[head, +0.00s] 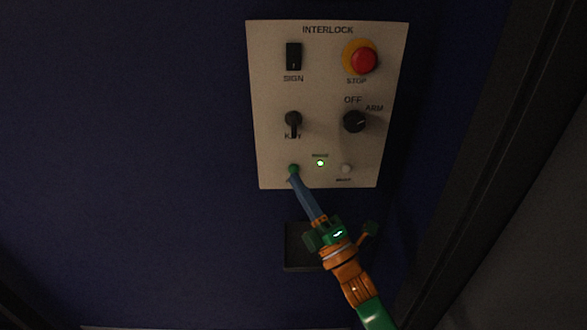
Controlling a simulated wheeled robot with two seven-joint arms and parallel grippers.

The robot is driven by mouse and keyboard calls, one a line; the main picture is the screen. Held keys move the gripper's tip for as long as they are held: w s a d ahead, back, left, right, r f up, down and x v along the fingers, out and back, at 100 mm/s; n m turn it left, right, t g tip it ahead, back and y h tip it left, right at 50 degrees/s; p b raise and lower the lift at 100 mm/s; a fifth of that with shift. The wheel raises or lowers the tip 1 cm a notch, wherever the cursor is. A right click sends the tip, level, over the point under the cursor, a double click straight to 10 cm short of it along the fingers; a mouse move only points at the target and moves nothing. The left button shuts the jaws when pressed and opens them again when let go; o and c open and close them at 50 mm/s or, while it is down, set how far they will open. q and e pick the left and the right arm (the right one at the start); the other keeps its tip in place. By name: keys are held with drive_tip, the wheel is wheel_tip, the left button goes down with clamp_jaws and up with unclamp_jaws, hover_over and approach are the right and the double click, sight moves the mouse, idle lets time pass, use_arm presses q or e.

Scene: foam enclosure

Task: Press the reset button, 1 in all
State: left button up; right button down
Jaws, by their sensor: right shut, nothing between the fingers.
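The cream INTERLOCK panel (327,75) is on the dark blue wall. A small green button (293,168) is at its lower left and a small pale button (346,168) at its lower right. No label for the green button can be seen; the one under the pale button is too small to read, so I cannot tell which is the reset button. My right gripper (294,177) is shut and empty. Its tip overlaps the lower edge of the green button; I cannot tell whether it touches. My left gripper is not in view.
A lit green lamp (320,163) sits between the two buttons. Above are the SIGN switch (293,56), red STOP button (364,61), key switch (293,121) and OFF/ARM knob (354,121). A dark box (296,254) is below the panel, partly behind my right arm.

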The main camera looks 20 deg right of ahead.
drive_tip(key=s+p, duration=0.1)
drive_tip(key=s, duration=0.1)
drive_tip(key=s+a, duration=0.1)
drive_tip(key=s, duration=0.1)
drive_tip(key=shift+s+a+p, duration=0.1)
drive_tip(key=shift+s+p, duration=0.1)
drive_tip(key=shift+p, duration=0.15)
idle(0.5)
